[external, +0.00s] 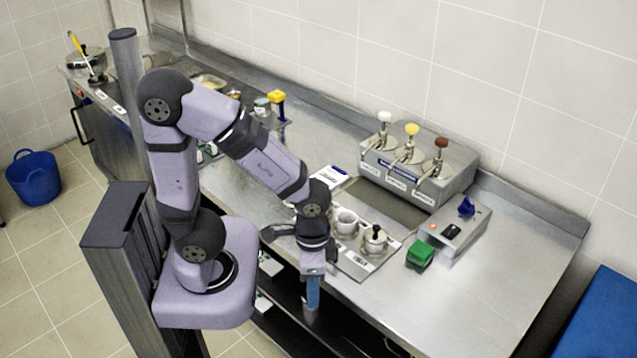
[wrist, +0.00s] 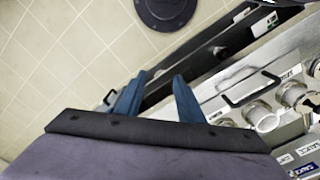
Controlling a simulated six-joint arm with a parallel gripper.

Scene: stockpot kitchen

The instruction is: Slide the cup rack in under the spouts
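The cup rack (external: 350,265) lies on the counter, holding metal cups (external: 346,222), one with a black-knobbed lid (external: 375,238). My arm partly hides its left part in the external view. In the wrist view the rack (wrist: 232,100) lies to the right, with a dark bar handle (wrist: 250,90) along its edge. The dispenser (external: 415,175) with several pump spouts stands behind the rack at the wall. My gripper (external: 313,293) points down in front of the counter edge, apart from the rack. Its blue fingers (wrist: 160,80) are spread with nothing between them.
A grey box (external: 460,232) with a blue knob and a green block (external: 420,254) stand right of the rack. A yellow-topped item (external: 277,97) and small containers sit further left on the counter. The right part of the counter (external: 490,280) is bare.

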